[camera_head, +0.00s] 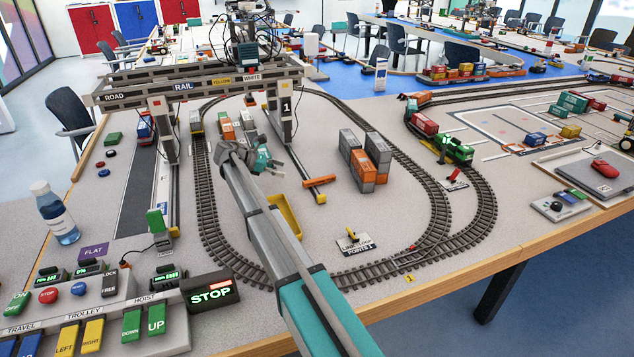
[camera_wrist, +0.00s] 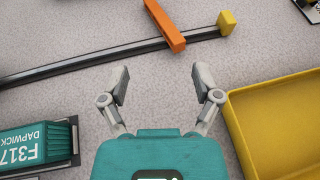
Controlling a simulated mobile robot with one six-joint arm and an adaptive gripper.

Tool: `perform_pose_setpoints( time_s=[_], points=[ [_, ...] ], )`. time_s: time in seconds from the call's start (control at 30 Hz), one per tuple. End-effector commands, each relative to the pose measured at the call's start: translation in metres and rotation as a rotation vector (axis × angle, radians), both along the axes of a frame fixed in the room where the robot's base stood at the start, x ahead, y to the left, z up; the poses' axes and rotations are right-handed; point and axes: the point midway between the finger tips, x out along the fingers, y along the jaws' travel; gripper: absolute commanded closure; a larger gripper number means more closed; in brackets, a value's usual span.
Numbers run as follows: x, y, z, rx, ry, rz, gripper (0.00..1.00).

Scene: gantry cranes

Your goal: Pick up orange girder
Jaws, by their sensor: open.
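The orange girder (camera_head: 319,181) is a short bar lying across the dark crane rail, near the rail's yellow end stop. In the wrist view the orange girder (camera_wrist: 164,24) shows at the top, beyond my fingertips, running slantwise across the rail; its far end is cut off by the frame. My gripper (camera_wrist: 160,78) is open and empty, with bare grey table between its fingers. In the head view my gripper (camera_head: 280,165) is to the left of the girder, apart from it.
A yellow tray (camera_wrist: 285,112) lies right of my gripper, and a teal container (camera_wrist: 38,146) lies left. The rail (camera_wrist: 85,62) crosses ahead. The gantry crane leg (camera_head: 281,118) stands behind my gripper. Stacked grey and orange containers (camera_head: 362,160) stand right of the girder.

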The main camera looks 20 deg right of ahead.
Motion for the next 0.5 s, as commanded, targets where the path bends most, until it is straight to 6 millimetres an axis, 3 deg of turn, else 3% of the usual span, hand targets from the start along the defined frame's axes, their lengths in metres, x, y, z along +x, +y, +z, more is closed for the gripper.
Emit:
perform_pose_setpoints(
  time_s=[0.27,0.5],
  points=[
    [-0.003,-0.011,-0.007,0.001,-0.001,0.002,0.19],
    [-0.011,-0.041,-0.022,0.001,-0.001,0.002,0.19]
  ],
)
